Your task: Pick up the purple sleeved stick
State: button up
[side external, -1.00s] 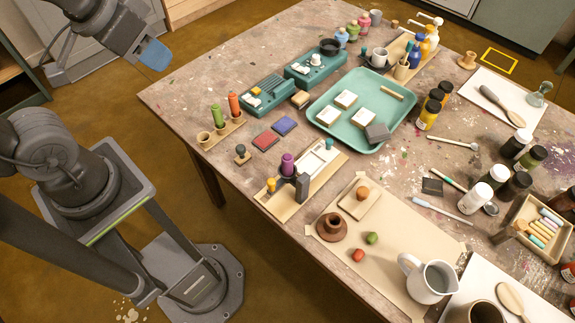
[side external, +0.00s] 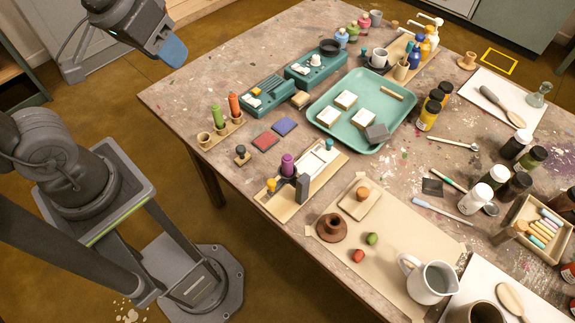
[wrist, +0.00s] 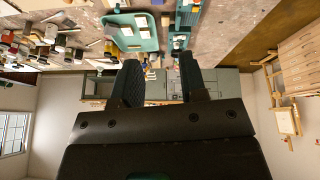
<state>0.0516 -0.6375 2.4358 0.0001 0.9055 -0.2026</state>
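The purple sleeved stick (side external: 287,165) stands upright on a light wooden board (side external: 318,188) near the table's front edge, beside dark blocks; its lower part is partly hidden. My gripper (side external: 173,52) is at the upper left in the side view, in the air off the table's left edge, far from the stick. In the wrist view my gripper (wrist: 162,78) shows two dark fingers apart with nothing between them. I cannot make out the purple stick in the wrist view.
A small rack (side external: 221,134) holds a green stick (side external: 216,115) and an orange stick (side external: 234,104). A teal tray (side external: 330,92) with white blocks lies behind. Red and blue pads (side external: 266,141), a stamp (side external: 241,155) and a brown pot (side external: 331,227) are near the board. The table's left corner is bare.

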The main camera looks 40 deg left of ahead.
jog(key=w+d+f+n+g, duration=0.3)
jog(key=w+d+f+n, duration=0.1)
jog(key=w+d+n, duration=0.35)
jog(key=n+g, duration=0.2)
jog(key=n, duration=0.4)
send_over(287, 157)
notch_tip(287, 157, down, 7)
jog(key=f, duration=0.8)
jog(key=shift+w, duration=0.2)
jog(key=shift+s+f, duration=0.2)
jog(key=shift+f, duration=2.55)
jog(key=c, duration=0.7)
